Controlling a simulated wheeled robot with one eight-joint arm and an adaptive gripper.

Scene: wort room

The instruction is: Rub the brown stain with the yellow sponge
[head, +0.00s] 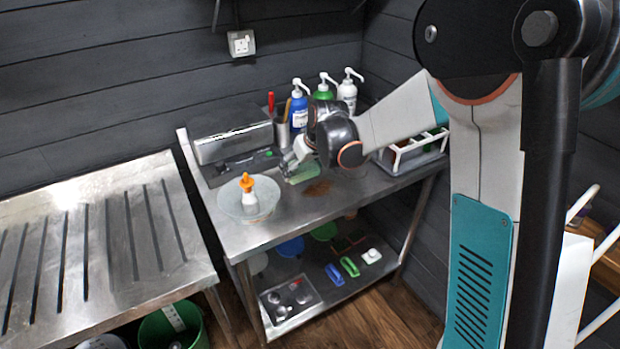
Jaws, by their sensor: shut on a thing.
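The brown stain (318,188) is a small dark patch on the steel table top, just right of and below my gripper. My gripper (291,162) points down and left over the table, and its fingers are shut. The sponge (303,175) shows as a small greenish-yellow block under the fingers, beside the stain. It is held at the table surface, as far as I can tell. My wrist hides part of it, and the exact contact is too small to see.
A glass bowl (229,199) with an orange-topped white bottle (248,190) stands at left. A grey machine (228,131) and pump bottles (299,106) stand behind. A white rack (413,151) is at right. The lower shelf (318,292) holds brushes. A ribbed draining table (95,240) stands left.

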